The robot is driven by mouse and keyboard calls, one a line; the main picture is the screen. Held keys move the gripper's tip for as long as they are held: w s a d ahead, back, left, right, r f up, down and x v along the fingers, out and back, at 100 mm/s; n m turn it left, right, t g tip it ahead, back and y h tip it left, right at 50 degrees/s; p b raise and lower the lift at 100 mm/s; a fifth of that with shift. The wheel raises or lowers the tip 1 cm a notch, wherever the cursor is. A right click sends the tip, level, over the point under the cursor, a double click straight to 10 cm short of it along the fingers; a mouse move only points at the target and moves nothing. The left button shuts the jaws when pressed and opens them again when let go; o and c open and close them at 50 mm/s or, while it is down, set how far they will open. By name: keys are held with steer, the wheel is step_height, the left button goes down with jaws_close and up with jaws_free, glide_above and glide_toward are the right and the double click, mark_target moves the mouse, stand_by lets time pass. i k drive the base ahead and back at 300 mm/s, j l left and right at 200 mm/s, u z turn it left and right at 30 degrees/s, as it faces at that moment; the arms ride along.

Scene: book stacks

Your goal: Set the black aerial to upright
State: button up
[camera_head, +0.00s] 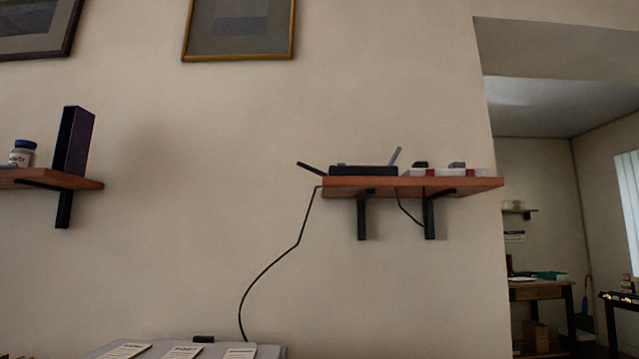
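A black router (364,171) lies on a wooden wall shelf (420,188) right of the middle. A black aerial (312,169) sticks out from its left end, tilted far over to the left, closer to lying flat than upright. A grey aerial (395,156) stands at the router's right end, nearly upright and leaning a little to the right. My gripper is not in view.
Small grey, white and red items (450,170) sit on the shelf right of the router. A black cable (270,268) hangs from the shelf's left end to a grey surface (215,350) below. Another shelf (85,183) is at left, and a doorway opens at right.

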mark_target(305, 166)
steer(key=i, duration=0.85)
